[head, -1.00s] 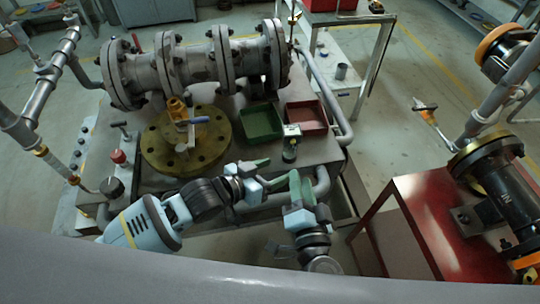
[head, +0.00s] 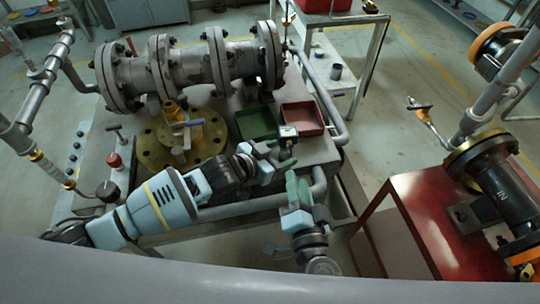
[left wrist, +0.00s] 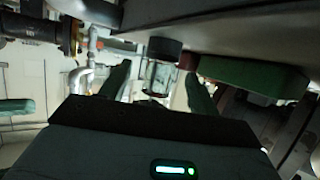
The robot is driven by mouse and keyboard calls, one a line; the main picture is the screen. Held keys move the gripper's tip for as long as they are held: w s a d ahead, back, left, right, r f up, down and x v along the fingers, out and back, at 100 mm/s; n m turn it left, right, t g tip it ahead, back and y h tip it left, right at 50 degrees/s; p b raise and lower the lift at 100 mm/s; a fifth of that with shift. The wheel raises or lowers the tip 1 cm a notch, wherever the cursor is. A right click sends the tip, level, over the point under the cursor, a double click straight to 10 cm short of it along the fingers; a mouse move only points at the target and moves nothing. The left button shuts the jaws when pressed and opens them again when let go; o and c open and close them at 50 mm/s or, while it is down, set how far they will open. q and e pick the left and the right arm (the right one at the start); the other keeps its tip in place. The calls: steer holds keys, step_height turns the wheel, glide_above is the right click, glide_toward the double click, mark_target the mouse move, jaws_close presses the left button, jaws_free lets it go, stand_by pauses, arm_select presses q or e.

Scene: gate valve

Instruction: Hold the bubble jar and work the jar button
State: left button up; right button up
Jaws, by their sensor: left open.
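The bubble jar (head: 288,132) stands on the steel bench top in front of the trays; its pale top shows and its lower body is partly hidden by my left gripper. My left gripper (head: 277,157) is open, with its green fingers at the jar's near side. In the left wrist view the jar (left wrist: 161,50) shows beyond and between the two spread fingers (left wrist: 158,92), with a dark end and a clear part; I see no firm contact. The jar button cannot be made out. My right gripper (head: 298,188) is lower, near the bench's front edge, apart from the jar; its finger gap is unclear.
A green tray (head: 239,124) and a red tray (head: 323,117) lie behind the jar. A brass flange with a valve (head: 153,156) is left of it, and a large grey pipe (head: 190,62) runs behind. A grey rail (head: 338,118) edges the bench's right side.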

mark_target(281, 153)
arm_select(q)
steer(key=shift+x, duration=1.65)
steer(key=c, duration=1.1)
steer(key=shift+c, duration=0.5)
arm_select(e)
jaws_close()
